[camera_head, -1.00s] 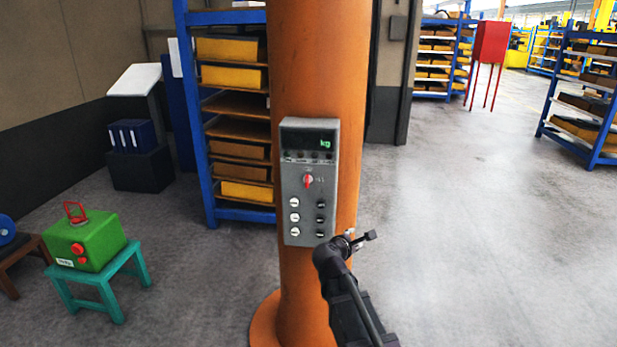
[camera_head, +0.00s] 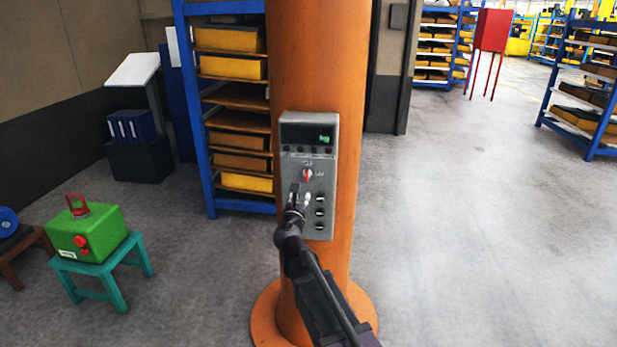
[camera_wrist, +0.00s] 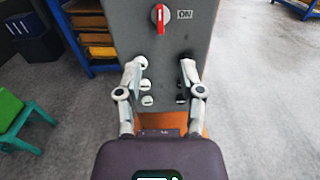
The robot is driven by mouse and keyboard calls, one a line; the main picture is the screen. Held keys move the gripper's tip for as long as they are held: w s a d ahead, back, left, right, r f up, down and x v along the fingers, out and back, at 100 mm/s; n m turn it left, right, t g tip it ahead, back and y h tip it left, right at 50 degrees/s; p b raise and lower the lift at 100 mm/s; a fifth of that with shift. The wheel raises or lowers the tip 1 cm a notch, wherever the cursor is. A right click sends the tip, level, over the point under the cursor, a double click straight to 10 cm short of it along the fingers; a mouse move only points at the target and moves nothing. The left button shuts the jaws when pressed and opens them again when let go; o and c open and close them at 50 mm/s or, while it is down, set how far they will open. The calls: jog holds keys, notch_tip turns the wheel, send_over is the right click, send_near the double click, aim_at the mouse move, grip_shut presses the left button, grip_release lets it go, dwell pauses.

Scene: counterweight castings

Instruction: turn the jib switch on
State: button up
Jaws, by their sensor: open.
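The jib switch is a red rotary knob (camera_head: 308,174) on a grey control box (camera_head: 322,220) fixed to an orange column. In the wrist view the red knob (camera_wrist: 160,17) points upright, with an "ON" label to its right. My gripper (camera_head: 300,192) is in front of the box, just below the knob. In the wrist view my gripper (camera_wrist: 158,68) has its two fingers apart, with the knob above and between them, not touched. In the head view my gripper hides the left column of white buttons; the dark buttons (camera_head: 320,199) show on the right.
The orange column (camera_head: 345,250) stands behind the box. A green box (camera_head: 90,238) sits on a teal stool (camera_head: 100,275) at left. A blue shelf (camera_head: 203,120) with yellow bins is behind the column. The floor to the right is clear.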

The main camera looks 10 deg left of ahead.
aim_at(306, 176)
jog(key=w, duration=1.3)
jog(key=shift+w+d, duration=0.3)
jog(key=shift+w, duration=0.1)
